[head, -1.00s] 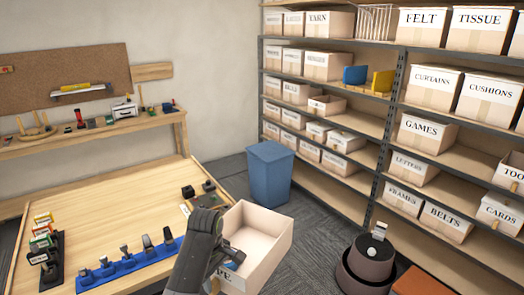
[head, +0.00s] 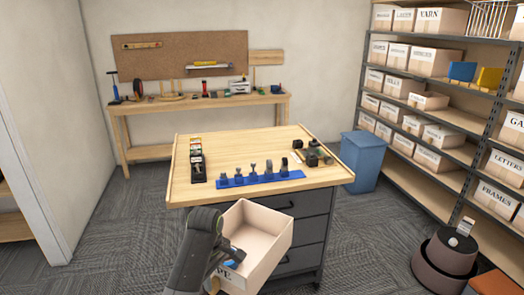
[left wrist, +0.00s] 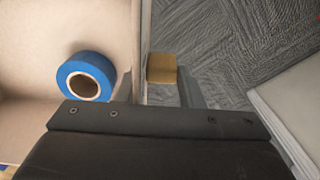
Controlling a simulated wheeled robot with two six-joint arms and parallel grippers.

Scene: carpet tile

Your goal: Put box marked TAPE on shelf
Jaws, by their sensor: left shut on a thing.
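The box is held in front of the workbench. The shelf (head: 424,192) stands along the right wall with labelled boxes on several levels. My right gripper is not in view.
The workbench (head: 230,150) with a blue tool rack (head: 262,179) is just beyond the box. A blue bin (head: 362,165) stands between bench and shelf. A dark round object (head: 440,265) is on the floor before the shelf. Carpet (head: 130,235) at left is clear.

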